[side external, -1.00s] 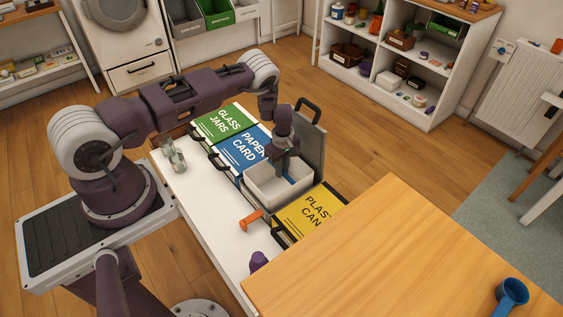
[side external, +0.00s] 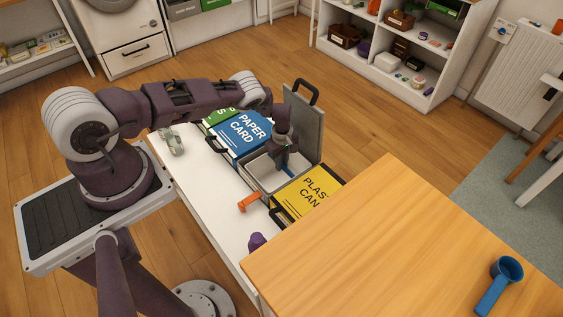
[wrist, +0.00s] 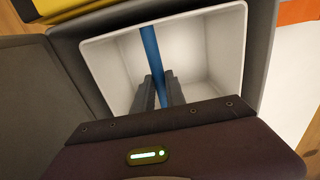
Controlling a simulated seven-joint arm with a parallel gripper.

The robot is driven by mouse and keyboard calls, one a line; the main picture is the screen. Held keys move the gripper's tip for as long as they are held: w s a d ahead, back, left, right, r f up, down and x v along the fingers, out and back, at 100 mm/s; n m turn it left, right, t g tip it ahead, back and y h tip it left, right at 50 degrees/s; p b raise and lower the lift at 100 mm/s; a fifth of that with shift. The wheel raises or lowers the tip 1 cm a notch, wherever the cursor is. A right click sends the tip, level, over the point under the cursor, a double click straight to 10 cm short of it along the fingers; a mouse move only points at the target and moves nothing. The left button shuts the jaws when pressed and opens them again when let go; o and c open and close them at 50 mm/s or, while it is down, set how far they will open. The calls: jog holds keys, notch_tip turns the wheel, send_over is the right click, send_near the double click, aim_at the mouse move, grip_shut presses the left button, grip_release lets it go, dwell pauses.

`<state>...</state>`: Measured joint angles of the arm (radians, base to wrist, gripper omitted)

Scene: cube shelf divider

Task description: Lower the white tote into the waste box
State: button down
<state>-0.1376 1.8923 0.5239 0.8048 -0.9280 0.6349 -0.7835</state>
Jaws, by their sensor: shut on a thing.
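The white tote (side external: 262,168) sits down inside the open grey waste box (side external: 259,190), with its rim near the box's rim. In the wrist view the white tote (wrist: 205,50) shows an empty white inside, with the grey box wall (wrist: 262,60) around it. A blue bar handle (wrist: 152,50) spans the tote. My gripper (wrist: 157,92) is shut on this handle, its dark fingers either side of it. In the side view my gripper (side external: 286,160) points down into the tote. Whether the tote touches the box floor is hidden.
The box's grey lid (side external: 306,125) stands upright behind the arm. Closed blue (side external: 240,137) and yellow (side external: 306,192) lidded boxes flank it. An orange-handled thing (side external: 249,202), a purple thing (side external: 257,242) and a glass jar (side external: 172,142), seemingly tipped, are on the white bench (side external: 210,195).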

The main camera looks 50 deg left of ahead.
jog(key=shift+f, duration=0.45)
jog(key=c, duration=1.3)
grip_release()
jog(key=shift+w+a+r, duration=0.1)
jog(key=shift+r, duration=0.3)
notch_tip(320, 180, up, 6)
jog(key=shift+r, duration=0.1)
notch_tip(320, 180, up, 10)
jog(key=shift+r, duration=0.1)
